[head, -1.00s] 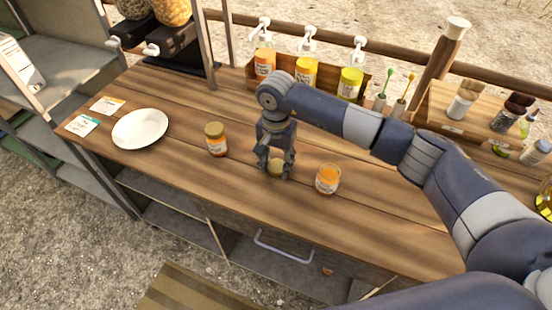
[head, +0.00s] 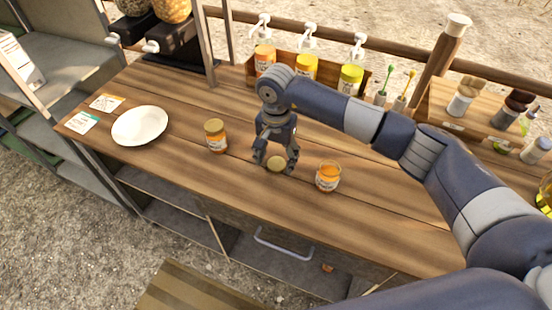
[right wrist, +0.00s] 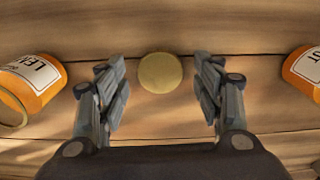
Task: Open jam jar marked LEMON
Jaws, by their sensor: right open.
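The jar marked LEMON (head: 328,178) stands upright and lidless on the counter, its orange filling showing at the mouth. Its partly cut-off label starts with LE in the right wrist view (right wrist: 35,78). A round gold lid (head: 276,164) lies flat on the wood between the jars. My right gripper (head: 276,168) is open above the lid. In the right wrist view its fingers (right wrist: 162,85) stand wide on both sides of the lid (right wrist: 160,73), apart from it. A second orange jar (head: 216,138) has its gold lid on; OT shows on its label (right wrist: 312,68). My left gripper is out of view.
A white plate (head: 140,126) and two cards (head: 81,122) lie at the left of the counter. Pump bottles (head: 307,70) stand in a wooden rack at the back. A spice box (head: 470,115) is at the right.

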